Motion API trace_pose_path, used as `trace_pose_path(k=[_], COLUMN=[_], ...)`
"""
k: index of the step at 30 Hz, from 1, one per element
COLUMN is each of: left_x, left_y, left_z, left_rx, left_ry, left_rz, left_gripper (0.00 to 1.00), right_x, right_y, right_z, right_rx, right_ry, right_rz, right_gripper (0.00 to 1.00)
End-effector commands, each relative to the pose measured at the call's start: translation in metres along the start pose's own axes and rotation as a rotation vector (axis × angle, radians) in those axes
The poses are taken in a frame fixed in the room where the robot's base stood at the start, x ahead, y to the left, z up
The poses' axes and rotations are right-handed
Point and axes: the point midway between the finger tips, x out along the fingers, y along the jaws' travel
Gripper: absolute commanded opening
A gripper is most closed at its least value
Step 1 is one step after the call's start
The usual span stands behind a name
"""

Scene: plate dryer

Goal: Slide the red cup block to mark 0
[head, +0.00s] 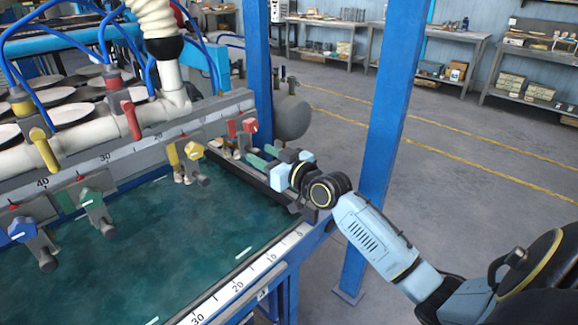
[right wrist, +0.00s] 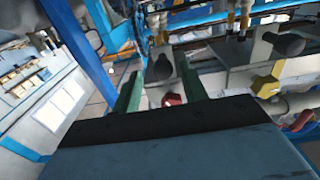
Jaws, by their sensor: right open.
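The red cup block (head: 250,126) sits near the right end of the numbered rail (head: 75,171), with a grey body and a round grey knob below it. In the right wrist view a red part (right wrist: 172,99) shows low between my fingers, and a grey block stands just past them. My right gripper (head: 257,156) has two green fingers, spread apart, beside and slightly below the red cup block. I cannot tell whether a finger touches the block. My left gripper is not in view.
A yellow cup block (head: 194,150) is left of the red one; green (head: 92,197) and blue (head: 22,230) ones are farther left. A front ruler (head: 237,287) edges the green surface. A blue post (head: 390,110) stands close behind my right arm.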

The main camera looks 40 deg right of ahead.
Motion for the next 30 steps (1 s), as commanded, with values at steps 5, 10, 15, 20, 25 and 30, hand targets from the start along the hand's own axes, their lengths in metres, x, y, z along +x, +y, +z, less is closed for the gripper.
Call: trace_pose_path(k=[5, 10, 15, 20, 25, 30], left_x=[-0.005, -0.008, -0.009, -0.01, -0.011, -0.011], left_y=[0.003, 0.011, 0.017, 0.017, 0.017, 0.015], left_z=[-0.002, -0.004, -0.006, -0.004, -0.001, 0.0], left_rx=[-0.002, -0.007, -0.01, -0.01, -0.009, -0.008], left_ry=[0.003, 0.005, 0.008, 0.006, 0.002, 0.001], left_rz=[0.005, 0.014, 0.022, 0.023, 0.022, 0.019], left_gripper=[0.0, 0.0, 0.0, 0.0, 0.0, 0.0], right_x=[-0.036, -0.067, -0.09, -0.103, -0.108, -0.108], right_y=[0.0, 0.001, 0.001, 0.001, 0.001, 0.001], right_z=[0.001, 0.0, 0.0, -0.001, -0.001, -0.001], right_rx=[-0.003, -0.003, -0.002, -0.001, -0.001, -0.001], right_ry=[-0.004, -0.003, -0.002, 0.0, 0.002, 0.002], right_rz=[0.0, 0.001, 0.001, 0.002, 0.002, 0.002], right_gripper=[0.43, 0.43, 0.43, 0.43, 0.43, 0.43])
